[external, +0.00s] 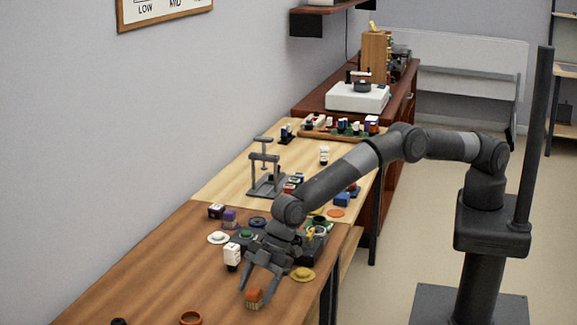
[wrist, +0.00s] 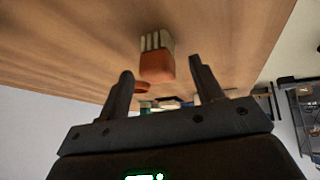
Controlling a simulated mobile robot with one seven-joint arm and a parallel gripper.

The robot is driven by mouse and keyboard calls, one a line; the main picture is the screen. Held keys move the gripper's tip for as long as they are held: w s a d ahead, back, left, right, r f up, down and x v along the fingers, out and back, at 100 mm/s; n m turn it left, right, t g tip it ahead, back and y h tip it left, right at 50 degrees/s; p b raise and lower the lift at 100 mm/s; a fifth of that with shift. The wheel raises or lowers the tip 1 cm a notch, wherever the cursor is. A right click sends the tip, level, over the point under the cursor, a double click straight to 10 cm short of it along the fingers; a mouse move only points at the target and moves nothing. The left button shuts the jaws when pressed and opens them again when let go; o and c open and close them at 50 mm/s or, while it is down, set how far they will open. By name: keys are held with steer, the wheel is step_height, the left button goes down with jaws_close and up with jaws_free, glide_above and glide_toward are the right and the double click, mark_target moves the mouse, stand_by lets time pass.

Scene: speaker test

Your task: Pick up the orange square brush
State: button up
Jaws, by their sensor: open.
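The orange square brush (external: 254,299) is on the brown wooden table, near its right front edge. In the wrist view the brush (wrist: 157,66) shows an orange block with pale bristles pointing away from me. My gripper (external: 259,295) is open and low over the table, with its fingers on either side of the brush in the picture. In the wrist view the brush appears between the two fingers of my gripper (wrist: 161,69), around the fingertips. I see no finger clearly touching it.
A white bottle-like item (external: 232,257) stands left of my gripper, and a yellow disc (external: 302,275) lies to the right. Several small items crowd the table behind my gripper. The table's left front is mostly clear.

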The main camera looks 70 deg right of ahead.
steer(key=c, duration=1.1)
